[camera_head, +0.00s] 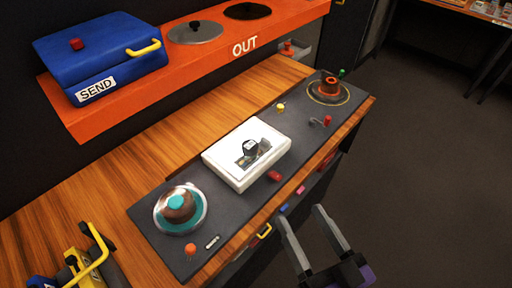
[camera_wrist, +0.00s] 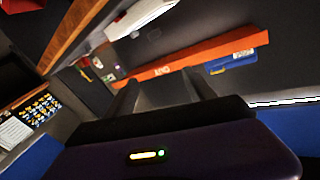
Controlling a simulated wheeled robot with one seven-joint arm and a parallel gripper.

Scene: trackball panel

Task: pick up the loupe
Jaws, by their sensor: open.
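The loupe, as far as I can tell the small black piece (camera_head: 250,147), stands on a dark picture on top of a white box (camera_head: 222,158) in the head view. The box sits in the middle of the dark grey panel (camera_head: 150,217). My gripper (camera_head: 301,212) is open and empty. It is to the right of and below the box in the head view, apart from the loupe, beyond the panel's front edge. The wrist view shows my open fingers (camera_wrist: 162,88) with nothing between them; I cannot make out the loupe there.
A teal-and-brown trackball (camera_head: 179,205) is at the panel's near end, an orange-ringed one (camera_head: 328,88) at its far end. Small coloured knobs and a red button (camera_head: 274,175) surround the box. An orange shelf (camera_head: 215,62) with a blue SEND box (camera_head: 100,52) stands behind.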

